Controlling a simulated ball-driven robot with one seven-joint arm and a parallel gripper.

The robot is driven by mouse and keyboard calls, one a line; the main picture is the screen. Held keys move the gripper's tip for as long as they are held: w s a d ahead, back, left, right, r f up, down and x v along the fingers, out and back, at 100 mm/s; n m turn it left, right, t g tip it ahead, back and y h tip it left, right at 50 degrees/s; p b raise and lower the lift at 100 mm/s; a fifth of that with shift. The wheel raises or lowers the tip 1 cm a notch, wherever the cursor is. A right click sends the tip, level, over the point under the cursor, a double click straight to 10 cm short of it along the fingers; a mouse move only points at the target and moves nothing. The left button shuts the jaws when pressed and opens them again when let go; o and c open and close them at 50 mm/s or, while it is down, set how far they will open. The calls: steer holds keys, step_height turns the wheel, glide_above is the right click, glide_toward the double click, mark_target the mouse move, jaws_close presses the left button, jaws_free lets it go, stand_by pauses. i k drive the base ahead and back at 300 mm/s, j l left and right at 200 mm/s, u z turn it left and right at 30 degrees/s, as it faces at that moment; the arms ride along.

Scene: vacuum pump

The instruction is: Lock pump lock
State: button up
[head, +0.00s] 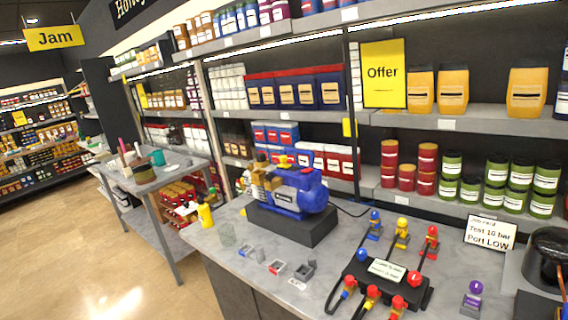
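The vacuum pump (299,193) has a blue body with brass-coloured parts (262,180) at its left end and a small red part (283,160) on top. It sits on a black block (290,222) on the grey counter (232,262). I cannot make out which part is the pump lock or what state it is in. My gripper is not in view.
A black manifold (385,284) with red and blue knobs and hoses stands front right. Blue, yellow (402,232) and red fittings stand behind it.

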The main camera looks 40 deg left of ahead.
mark_target(283, 159)
steer(key=i+j, duration=0.25)
steer(key=j, duration=0.2)
steer(key=i+j, duration=0.25)
steer(key=j, duration=0.25)
steer(key=i+j, duration=0.2)
steer(key=j, duration=0.25)
steer(key=i+j, duration=0.25)
steer(key=j, duration=0.2)
steer(key=i+j, duration=0.25)
steer(key=j, duration=0.25)
steer(key=i+j, duration=0.25)
steer(key=j, duration=0.2)
steer(key=i+j, duration=0.25)
steer(key=j, duration=0.2)
steer(key=i+j, duration=0.2)
steer(key=j, duration=0.3)
